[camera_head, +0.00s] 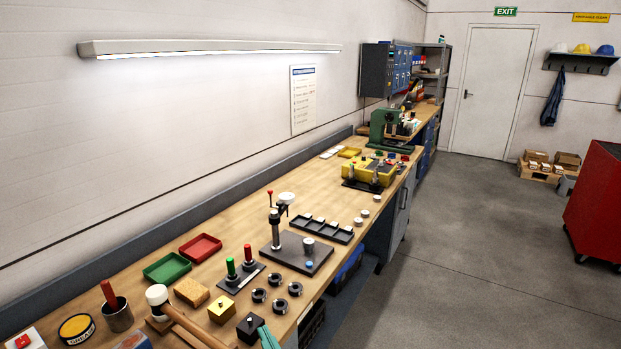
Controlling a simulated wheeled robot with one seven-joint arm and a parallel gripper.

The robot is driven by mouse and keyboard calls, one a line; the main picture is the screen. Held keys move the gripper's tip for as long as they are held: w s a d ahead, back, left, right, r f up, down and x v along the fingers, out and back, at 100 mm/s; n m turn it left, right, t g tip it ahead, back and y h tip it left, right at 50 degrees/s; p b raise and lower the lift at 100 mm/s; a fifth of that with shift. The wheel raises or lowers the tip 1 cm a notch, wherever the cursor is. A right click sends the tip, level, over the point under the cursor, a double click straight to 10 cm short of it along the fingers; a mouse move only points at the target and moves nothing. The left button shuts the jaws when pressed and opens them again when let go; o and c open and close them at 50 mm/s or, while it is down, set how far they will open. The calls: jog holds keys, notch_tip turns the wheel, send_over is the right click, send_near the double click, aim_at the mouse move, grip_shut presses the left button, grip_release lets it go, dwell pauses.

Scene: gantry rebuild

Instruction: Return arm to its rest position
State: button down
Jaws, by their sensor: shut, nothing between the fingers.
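My gripper and arm do not show in the head view. The long wooden workbench (225,222) runs along the left wall from the near left toward the back. I cannot see where the arm stands relative to the bench.
On the bench stand a gauge stand (276,230), a green tray (167,268), a red tray (200,247), a mallet (157,295), several dark rings (278,305), a yellow fixture (368,171) and a green press (378,130). A red cabinet (597,200) stands right. The grey floor (450,230) between is clear.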

jog(key=s+d+f+m+h, duration=0.2)
jog(key=s+f+m+h, duration=0.15)
jog(key=s+f, duration=0.45)
jog(key=s+d+f+m+h, duration=0.25)
jog(key=s+f+m, duration=0.3)
jog(key=s, duration=0.45)
jog(key=s+d+n, duration=0.1)
jog(key=s+d, duration=0.1)
jog(key=s, duration=0.8)
jog(key=s+d+n+h, duration=0.1)
jog(key=s+d+n, duration=0.1)
jog(key=s, duration=0.8)
jog(key=shift+d+h, duration=0.3)
jog(key=shift+d, duration=0.4)
